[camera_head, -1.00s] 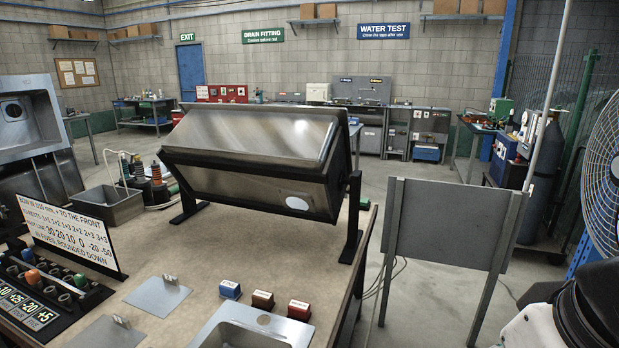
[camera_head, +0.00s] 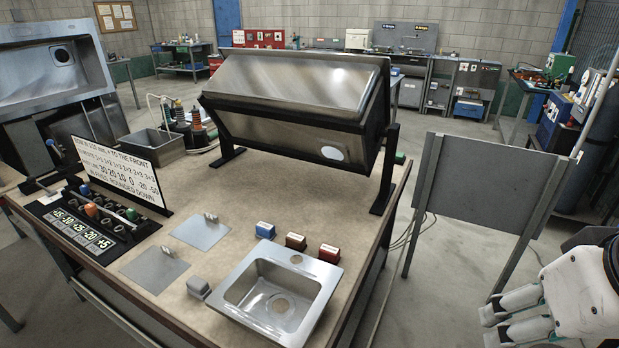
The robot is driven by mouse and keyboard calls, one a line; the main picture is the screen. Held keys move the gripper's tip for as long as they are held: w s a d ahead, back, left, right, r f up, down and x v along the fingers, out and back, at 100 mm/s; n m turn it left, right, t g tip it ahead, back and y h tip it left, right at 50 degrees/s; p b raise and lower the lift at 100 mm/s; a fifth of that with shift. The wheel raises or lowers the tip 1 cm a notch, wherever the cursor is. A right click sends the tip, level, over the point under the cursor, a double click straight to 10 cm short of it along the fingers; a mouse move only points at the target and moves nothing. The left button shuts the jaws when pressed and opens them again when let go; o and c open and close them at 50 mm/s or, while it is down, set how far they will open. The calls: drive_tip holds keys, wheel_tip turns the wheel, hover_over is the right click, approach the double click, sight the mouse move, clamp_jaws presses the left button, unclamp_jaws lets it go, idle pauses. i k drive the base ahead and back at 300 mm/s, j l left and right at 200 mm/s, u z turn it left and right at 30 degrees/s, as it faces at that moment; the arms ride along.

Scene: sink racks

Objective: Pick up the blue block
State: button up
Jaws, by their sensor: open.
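The blue block (camera_head: 265,230) is a small box with a pale top label. It stands on the brown workbench, at the left end of a short row with a brown block (camera_head: 296,241) and a red block (camera_head: 329,253). The row lies just behind the small steel sink (camera_head: 275,297). My gripper (camera_head: 510,318) is at the lower right corner, off the bench's right side and well away from the blue block. Its pale fingers are apart and I see nothing between them. Part of my arm is cut off by the frame edge.
A large steel basin on a black stand (camera_head: 300,95) rises behind the blocks. Flat metal plates (camera_head: 201,231) and a grey block (camera_head: 198,287) lie left of the sink. A sign (camera_head: 110,163) and peg rack (camera_head: 95,222) stand at left. A grey panel (camera_head: 490,180) stands right of the bench.

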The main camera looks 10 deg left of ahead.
sight(264, 230)
drive_tip(key=i+j+z, duration=0.35)
drive_tip(key=j, duration=1.45)
drive_tip(key=j+z, duration=0.3)
drive_tip(key=j, duration=1.55)
